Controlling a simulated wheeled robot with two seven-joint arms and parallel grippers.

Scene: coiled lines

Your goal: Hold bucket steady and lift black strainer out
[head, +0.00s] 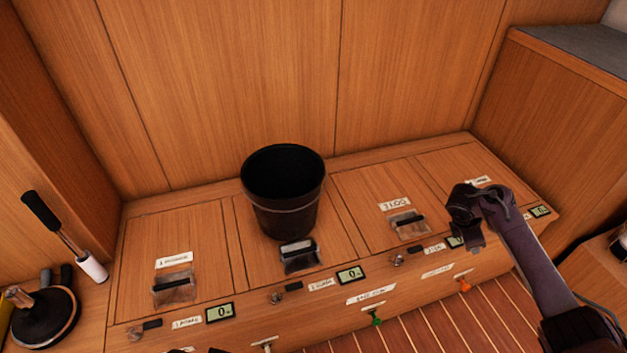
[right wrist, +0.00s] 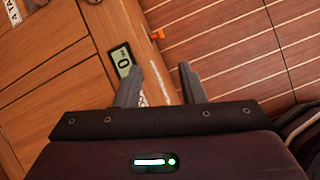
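My left gripper is not in view.
The bench (head: 339,220) has several flush latches, labels and small displays (head: 350,274). Green (head: 376,319) and orange (head: 464,286) knobs stick out of its front. A black round-based tool (head: 45,318) and a black-handled roller (head: 90,266) are at the far left. The bench top around the bucket is mostly clear.

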